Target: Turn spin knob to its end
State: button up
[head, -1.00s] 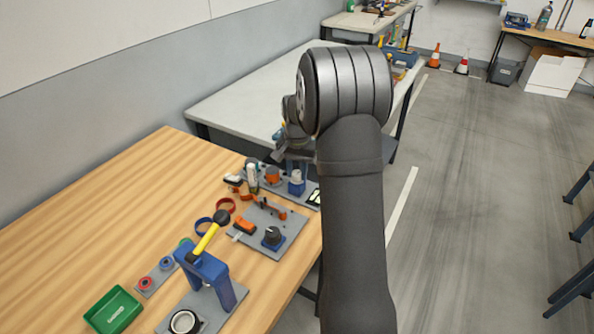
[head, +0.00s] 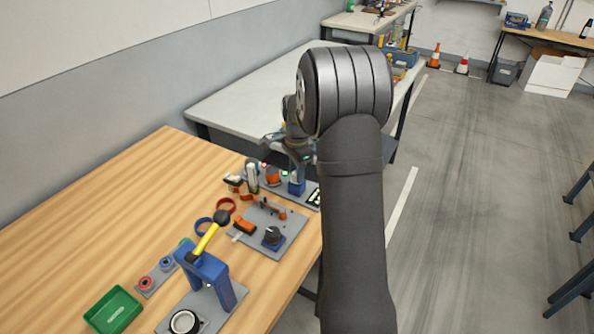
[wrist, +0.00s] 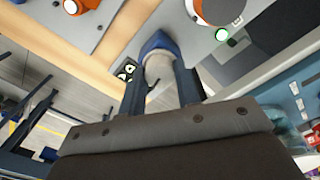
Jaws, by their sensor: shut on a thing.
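The spin knob is a pale grey-white round knob (wrist: 158,68) on a blue base (wrist: 158,42). In the wrist view my gripper (wrist: 160,75) has one finger on each side of the knob and is shut on it. In the head view the blue base (head: 297,187) stands on a grey panel at the far end of the wooden table. My gripper (head: 298,165) comes down on it from above and hides most of the knob. Its turn angle cannot be read.
A green lamp (wrist: 221,34) is lit on the panel near the knob. An orange part (head: 273,176) stands close to its left. The table's left side is clear.

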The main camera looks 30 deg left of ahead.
jog(key=shift+m, duration=0.3)
dwell(0.4)
jog(key=o, duration=1)
jog(key=shift+r, duration=0.1)
notch_tip(320, 180, up, 17)
jog(key=shift+r, duration=0.15)
notch_tip(320, 180, down, 18)
jog(key=shift+r, duration=0.25)
dwell(0.5)
